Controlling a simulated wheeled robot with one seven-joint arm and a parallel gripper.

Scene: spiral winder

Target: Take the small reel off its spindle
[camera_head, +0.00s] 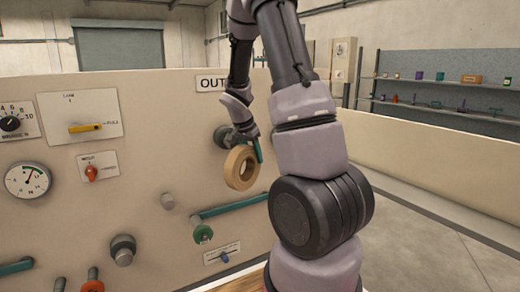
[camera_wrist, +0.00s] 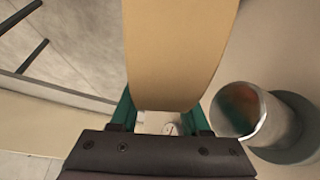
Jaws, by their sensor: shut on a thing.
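The small reel (camera_head: 241,168) is a tan ring in front of the upright panel in the head view. My gripper (camera_head: 257,150) is shut on its upper right rim, with one teal finger showing. In the wrist view the tan reel (camera_wrist: 180,50) fills the top middle between the teal fingers of my gripper (camera_wrist: 163,118). A bare metal spindle (camera_wrist: 262,118) stands to the right of the reel there, apart from it. In the head view a round spindle (camera_head: 222,135) shows behind and above the reel. Pale panel shows through the reel's hole.
A low wall (camera_head: 430,160) and shelves (camera_head: 440,95) stand to the right. My arm hides part of the panel.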

